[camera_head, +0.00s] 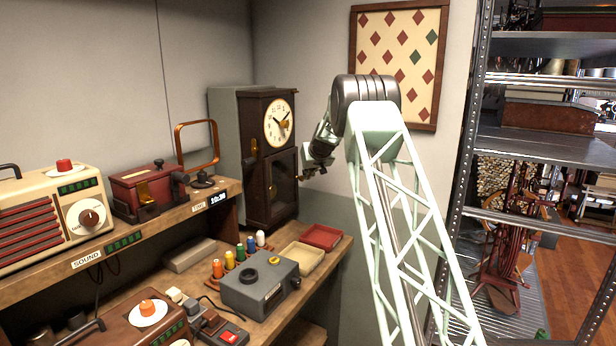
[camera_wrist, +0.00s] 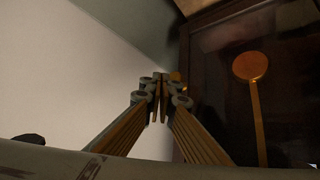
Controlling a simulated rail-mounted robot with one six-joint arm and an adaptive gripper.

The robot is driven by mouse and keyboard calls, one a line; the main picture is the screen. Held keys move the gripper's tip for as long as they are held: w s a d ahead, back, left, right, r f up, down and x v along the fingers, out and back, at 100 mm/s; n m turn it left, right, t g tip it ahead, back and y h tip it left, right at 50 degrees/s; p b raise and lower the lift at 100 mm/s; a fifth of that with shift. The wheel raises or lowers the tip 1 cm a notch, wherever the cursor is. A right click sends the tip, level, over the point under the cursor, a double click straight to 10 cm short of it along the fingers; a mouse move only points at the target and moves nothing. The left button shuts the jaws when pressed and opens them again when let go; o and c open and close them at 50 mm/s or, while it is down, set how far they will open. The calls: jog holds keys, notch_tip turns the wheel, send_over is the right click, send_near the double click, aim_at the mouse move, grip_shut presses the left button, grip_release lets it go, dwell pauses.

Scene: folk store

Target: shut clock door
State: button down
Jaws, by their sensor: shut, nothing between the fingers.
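The clock (camera_head: 266,150) is a dark wooden case with a white dial, standing at the back of the bench against the wall. Its lower glazed door (camera_head: 284,186) looks flush with the case in the head view, though a small gap cannot be ruled out. In the wrist view the dark door (camera_wrist: 225,75) fills the right side, with a brass pendulum (camera_wrist: 252,66) behind the glass. My gripper (camera_head: 303,177) is shut and empty, just right of the door. In the wrist view my fingertips (camera_wrist: 160,100) point at a small brass knob (camera_wrist: 176,77) by the door edge; contact is unclear.
Below the clock are a red tray (camera_head: 321,237), a cream tray (camera_head: 299,257), several coloured spools and a grey box (camera_head: 260,285). A radio (camera_head: 55,220) and red box (camera_head: 146,187) stand on the left shelf. A metal rack (camera_head: 470,150) stands right of my arm.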

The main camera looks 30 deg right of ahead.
jog(key=shift+s+d+b, duration=0.15)
jog(key=shift+s+b, duration=0.05)
jog(key=shift+b, duration=0.15)
jog(key=s+d+r+b, duration=0.3)
jog(key=s+d+r, duration=0.2)
jog(key=s, duration=0.4)
jog(key=shift+d+r, duration=0.35)
jog(key=shift+r, duration=0.55)
jog(key=shift+s, duration=0.1)
jog(key=shift+a+r, duration=0.1)
dwell(0.3)
